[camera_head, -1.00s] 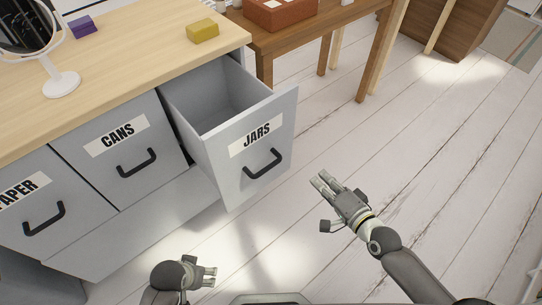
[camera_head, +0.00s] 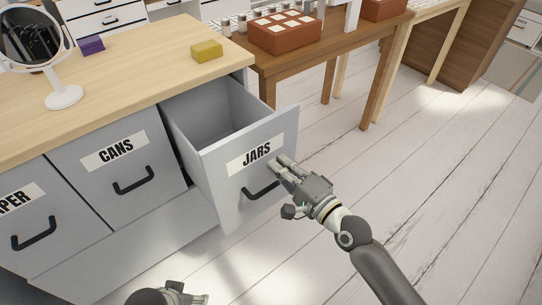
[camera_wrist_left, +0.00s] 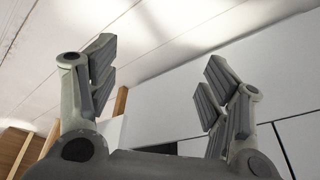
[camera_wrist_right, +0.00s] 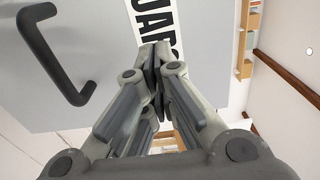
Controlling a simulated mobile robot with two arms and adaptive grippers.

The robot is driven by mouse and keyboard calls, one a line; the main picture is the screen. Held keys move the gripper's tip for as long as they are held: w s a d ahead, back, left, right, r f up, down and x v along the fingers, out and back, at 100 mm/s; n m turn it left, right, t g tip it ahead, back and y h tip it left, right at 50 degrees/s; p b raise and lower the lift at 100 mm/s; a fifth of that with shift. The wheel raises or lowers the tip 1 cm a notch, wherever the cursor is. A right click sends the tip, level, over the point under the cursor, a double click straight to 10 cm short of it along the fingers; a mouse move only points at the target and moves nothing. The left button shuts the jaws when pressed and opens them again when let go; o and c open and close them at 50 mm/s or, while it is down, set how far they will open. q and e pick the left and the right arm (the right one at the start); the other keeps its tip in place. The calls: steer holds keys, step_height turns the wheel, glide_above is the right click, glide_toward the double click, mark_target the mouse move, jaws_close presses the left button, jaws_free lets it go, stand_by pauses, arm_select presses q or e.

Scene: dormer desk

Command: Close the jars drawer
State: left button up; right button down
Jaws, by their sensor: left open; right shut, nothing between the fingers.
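The jars drawer (camera_head: 222,190) is pulled out and looks empty. Its grey front bears a JARS label (camera_head: 256,152) and a black handle (camera_head: 262,190), which also shows in the right wrist view (camera_wrist_right: 78,92). My right gripper (camera_head: 277,164) is shut and empty, its fingertips at the drawer front just below the label, right of and above the handle. I cannot tell whether they touch the front. My left gripper (camera_head: 200,298) is low at the bottom edge of the head view; the left wrist view shows its fingers (camera_wrist_left: 160,85) spread open with nothing between them.
The cans drawer (camera_head: 90,182) beside it is shut. A yellow block (camera_head: 206,51), a purple block (camera_head: 91,44) and a round mirror (camera_head: 64,97) stand on the desk top (camera_head: 150,72). A brown table (camera_head: 330,60) stands behind. The floor (camera_head: 440,190) at right is clear.

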mark_target(264, 150)
steer(key=x, duration=0.3)
steer(key=shift+w+a, duration=0.1)
steer(key=shift+w, duration=0.1)
arm_select(q)
steer(key=shift+v, duration=1)
arm_select(e)
steer(key=shift+w+a, duration=0.15)
steer(key=shift+w, duration=0.05)
arm_select(q)
steer(key=shift+w, duration=0.2)
